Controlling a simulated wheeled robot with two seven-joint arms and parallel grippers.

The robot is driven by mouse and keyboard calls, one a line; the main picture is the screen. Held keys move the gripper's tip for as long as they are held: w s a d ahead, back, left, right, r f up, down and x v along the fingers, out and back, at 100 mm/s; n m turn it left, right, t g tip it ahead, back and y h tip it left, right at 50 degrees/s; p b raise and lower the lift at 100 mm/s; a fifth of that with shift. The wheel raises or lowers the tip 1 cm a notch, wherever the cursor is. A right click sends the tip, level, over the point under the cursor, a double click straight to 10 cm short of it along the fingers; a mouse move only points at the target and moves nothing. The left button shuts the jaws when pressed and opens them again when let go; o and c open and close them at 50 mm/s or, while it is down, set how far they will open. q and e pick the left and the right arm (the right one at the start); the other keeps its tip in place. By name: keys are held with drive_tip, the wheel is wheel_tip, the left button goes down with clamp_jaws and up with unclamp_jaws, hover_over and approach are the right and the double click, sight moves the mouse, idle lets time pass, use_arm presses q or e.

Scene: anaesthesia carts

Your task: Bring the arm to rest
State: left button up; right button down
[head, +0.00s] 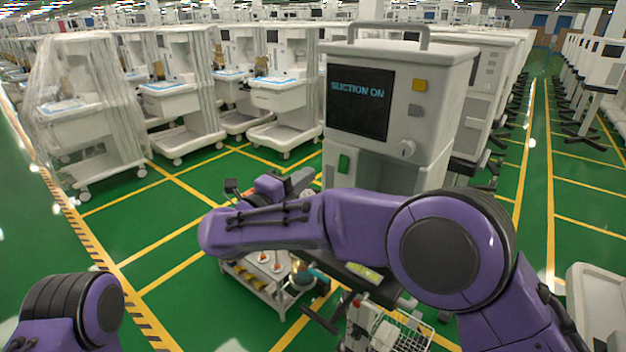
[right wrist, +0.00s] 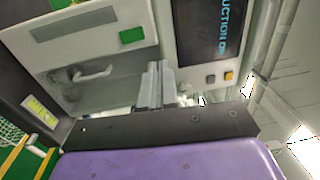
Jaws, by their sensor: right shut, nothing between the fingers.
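My right arm reaches across the head view and folds back at the elbow. Its right gripper (head: 306,180) is close in front of the white anaesthesia cart (head: 445,75), left of the cart's lower front. In the right wrist view the two grey fingers (right wrist: 158,72) are together and empty, in front of the cart's face. I cannot tell from these views whether they touch it. The cart's dark screen (head: 358,103) reads "SUCTION ON". A green button (head: 343,163) sits below it, a yellow button (head: 419,85) and a knob (head: 407,149) to its right. My left gripper is out of view.
A low white shelf unit (head: 243,272) with small items and a wire basket (head: 412,334) show below my right arm. Several plastic-covered carts (head: 85,110) stand behind at the left. Green floor (head: 160,215) with yellow lines is clear at the left.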

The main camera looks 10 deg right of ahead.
drive_tip(key=shift+s+a+r, duration=0.1)
drive_tip(key=shift+s+a, duration=0.05)
drive_tip(key=shift+a, duration=0.05)
wheel_tip(320, 180, down, 21)
drive_tip(key=s+d+n+t+y, duration=0.1)
drive_tip(key=d+n+t+y, duration=0.2)
drive_tip(key=n+y, duration=0.95)
drive_tip(key=s+d+f+n+g, duration=0.2)
drive_tip(key=s+d+f+n, duration=0.1)
drive_tip(key=f, duration=0.3)
drive_tip(key=s+d+f+n+g, duration=0.1)
drive_tip(key=s+d+f+n, duration=0.25)
drive_tip(key=f, duration=0.25)
drive_tip(key=s+d+f+g, duration=0.3)
drive_tip(key=s+d+f, duration=0.2)
drive_tip(key=s, duration=0.6)
drive_tip(key=s+d+f+g+h+b, duration=0.1)
drive_tip(key=s+d+f+g, duration=0.2)
drive_tip(key=s, duration=0.7)
drive_tip(key=s+d+f+n+g+h, duration=0.1)
drive_tip(key=s+d+f+g, duration=0.3)
drive_tip(key=s+d+f, duration=0.3)
drive_tip(key=s+d, duration=0.1)
drive_tip(key=s, duration=0.3)
drive_tip(key=shift+s+f+b, duration=0.25)
drive_tip(key=shift+s+b, duration=0.1)
drive_tip(key=shift+b, duration=0.05)
